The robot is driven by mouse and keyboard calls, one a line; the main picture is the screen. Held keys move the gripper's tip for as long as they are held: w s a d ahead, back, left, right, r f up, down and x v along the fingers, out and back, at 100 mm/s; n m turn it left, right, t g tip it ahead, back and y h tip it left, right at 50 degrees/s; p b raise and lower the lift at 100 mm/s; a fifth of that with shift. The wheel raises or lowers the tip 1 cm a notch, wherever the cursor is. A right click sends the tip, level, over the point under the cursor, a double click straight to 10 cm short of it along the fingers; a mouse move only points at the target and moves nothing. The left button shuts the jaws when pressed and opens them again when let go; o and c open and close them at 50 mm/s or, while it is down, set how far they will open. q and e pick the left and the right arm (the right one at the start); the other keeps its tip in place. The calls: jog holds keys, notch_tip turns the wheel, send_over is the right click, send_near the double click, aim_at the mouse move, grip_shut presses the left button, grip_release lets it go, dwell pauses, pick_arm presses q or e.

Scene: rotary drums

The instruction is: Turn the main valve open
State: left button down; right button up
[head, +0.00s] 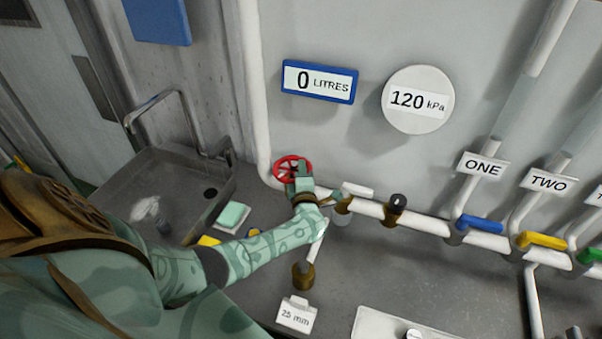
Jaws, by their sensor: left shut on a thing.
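The main valve is a red handwheel (281,165) on the white pipe near the left end of the pipe run. My left arm comes in from the left over the counter. My left gripper (297,180) is at the lower right side of the red wheel and is shut on it. The hand hides the lower right part of the wheel and the valve body behind it. A blue display (319,82) on the wall reads 0 LITRES. A round gauge (418,100) beside it reads 120 kPa. My right gripper is not in view.
A sink (140,190) with a tap is at left, with a green sponge (234,216) beside it. Right of the hand, the pipe carries a blue lever (480,223) under ONE and a yellow lever (543,240) under TWO. A "25 mm" tag (296,313) stands on the counter.

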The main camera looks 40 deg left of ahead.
pick_arm(q)
jog(key=shift+w+f+n+g+y+b, duration=0.15)
jog(key=shift+f+n+g+y+b, duration=0.1)
jog(key=shift+n+g+y+b, duration=0.55)
jog(key=shift+a+n+g+y, duration=0.1)
jog(key=shift+n+g+y, duration=0.3)
jog(key=shift+g+y, duration=0.15)
jog(key=shift+w+r+g, duration=0.1)
jog(key=shift+r+g, duration=0.05)
jog(key=shift+g, duration=0.2)
jog(key=c, duration=1.4)
grip_release()
jog(key=shift+w, duration=0.1)
jog(key=shift+o, duration=0.2)
